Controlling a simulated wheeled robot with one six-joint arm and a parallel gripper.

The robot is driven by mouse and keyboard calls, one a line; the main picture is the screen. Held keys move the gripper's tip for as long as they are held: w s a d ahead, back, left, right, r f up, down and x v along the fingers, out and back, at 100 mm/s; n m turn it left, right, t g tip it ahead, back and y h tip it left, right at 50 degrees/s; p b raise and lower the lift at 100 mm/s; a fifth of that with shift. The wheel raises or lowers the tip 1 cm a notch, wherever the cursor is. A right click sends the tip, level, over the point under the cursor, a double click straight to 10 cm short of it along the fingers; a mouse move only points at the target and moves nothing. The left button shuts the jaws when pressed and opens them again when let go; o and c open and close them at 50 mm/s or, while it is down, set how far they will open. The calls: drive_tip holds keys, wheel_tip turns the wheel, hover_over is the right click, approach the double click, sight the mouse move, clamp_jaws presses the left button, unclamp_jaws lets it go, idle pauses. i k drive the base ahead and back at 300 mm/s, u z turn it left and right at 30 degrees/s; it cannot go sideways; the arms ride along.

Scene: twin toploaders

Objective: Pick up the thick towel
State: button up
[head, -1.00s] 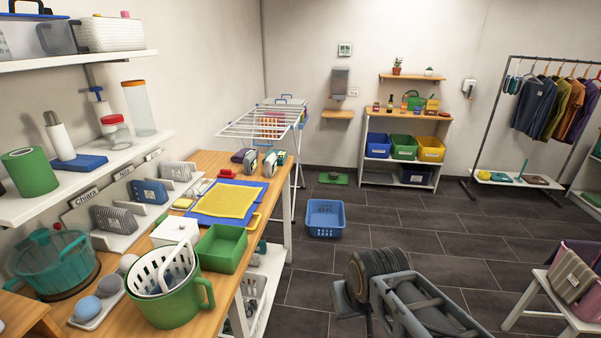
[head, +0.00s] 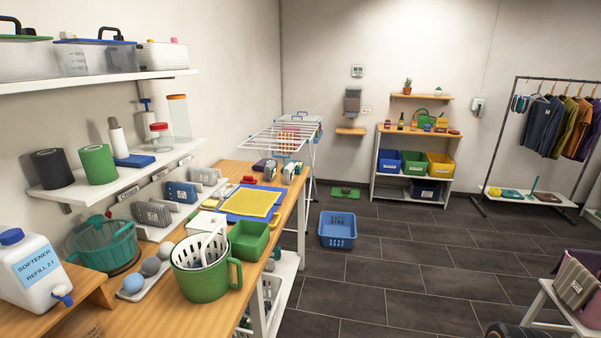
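I cannot tell for sure which cloth is the thick towel. A yellow cloth (head: 250,203) lies flat on a larger blue cloth (head: 237,218) on the wooden counter. A folded blue cloth (head: 134,160) lies on the lower wall shelf. Folded grey and blue textiles (head: 181,192) stand in labelled holders at the back of the counter. A beige striped folded cloth (head: 575,285) leans on a white stool at the right edge, with a purple cloth behind it. My gripper is not in view.
A green bin (head: 249,240), a green basket-like tub (head: 204,267) and a softener jug (head: 36,272) crowd the near counter (head: 160,312). A blue basket (head: 338,230) sits on the floor. A drying rack (head: 284,137) stands beyond the counter. The dark floor (head: 400,270) in the middle is clear.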

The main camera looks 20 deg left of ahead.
sight(289, 172)
drive_tip(key=z, duration=0.1)
drive_tip(key=i, duration=1.9)
drive_tip(key=u, duration=0.65)
drive_tip(key=i, duration=1.15)
drive_tip(key=u, duration=1.65)
drive_tip(key=i, duration=0.75)
drive_tip(key=u, duration=0.7)
